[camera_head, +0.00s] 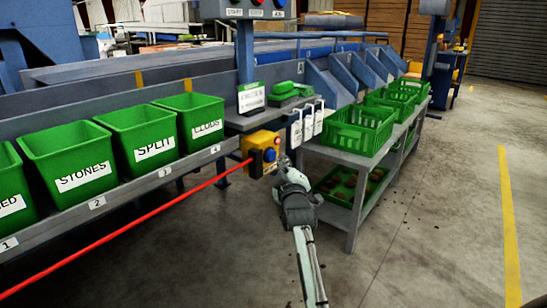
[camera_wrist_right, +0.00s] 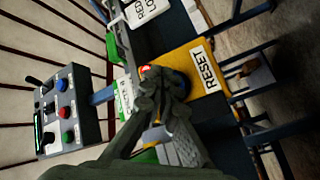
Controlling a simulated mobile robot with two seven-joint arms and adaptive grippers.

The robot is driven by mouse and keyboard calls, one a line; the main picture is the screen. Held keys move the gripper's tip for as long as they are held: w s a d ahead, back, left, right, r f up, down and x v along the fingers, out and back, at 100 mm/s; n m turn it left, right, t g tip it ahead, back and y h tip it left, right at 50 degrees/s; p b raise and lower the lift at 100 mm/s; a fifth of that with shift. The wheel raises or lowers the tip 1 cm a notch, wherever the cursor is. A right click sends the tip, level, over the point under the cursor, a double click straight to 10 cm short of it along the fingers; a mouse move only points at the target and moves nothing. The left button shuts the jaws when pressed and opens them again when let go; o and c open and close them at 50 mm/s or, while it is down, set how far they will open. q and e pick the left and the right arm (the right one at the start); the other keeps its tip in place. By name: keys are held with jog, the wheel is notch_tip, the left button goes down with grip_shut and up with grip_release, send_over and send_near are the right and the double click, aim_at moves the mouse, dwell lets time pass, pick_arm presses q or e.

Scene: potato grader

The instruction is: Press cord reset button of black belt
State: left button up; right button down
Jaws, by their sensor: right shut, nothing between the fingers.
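A yellow cord switch box (camera_head: 262,140) hangs at the end of the bin shelf, with a blue button (camera_head: 269,155) on its face. A red cord (camera_head: 150,220) runs from the box to the lower left. In the wrist view the yellow box (camera_wrist_right: 190,56) carries a RESET label (camera_wrist_right: 209,73), and the blue button (camera_wrist_right: 181,84) is partly hidden behind my fingers. My right gripper (camera_head: 284,162) is shut and empty, its tips just right of the button. It also shows in the wrist view (camera_wrist_right: 158,82), overlapping the button; I cannot tell whether it touches. My left gripper is not in view.
Green labelled bins (camera_head: 70,150) stand on the shelf at left. White tags (camera_head: 308,122) hang just right of the box. A grey table (camera_head: 350,160) with green crates (camera_head: 358,130) stands close on the right. A control panel (camera_wrist_right: 62,112) shows in the wrist view. Floor at right is clear.

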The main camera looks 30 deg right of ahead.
jog(key=shift+w, duration=0.15)
jog(key=shift+w+a, duration=0.15)
jog(key=shift+w, duration=0.1)
jog(key=shift+w+a, duration=0.25)
jog(key=shift+w, duration=0.25)
dwell(0.9)
jog(key=shift+s+d+p, duration=0.35)
jog(key=shift+s+p, duration=0.4)
jog(key=shift+s, duration=0.1)
jog(key=shift+s, duration=0.1)
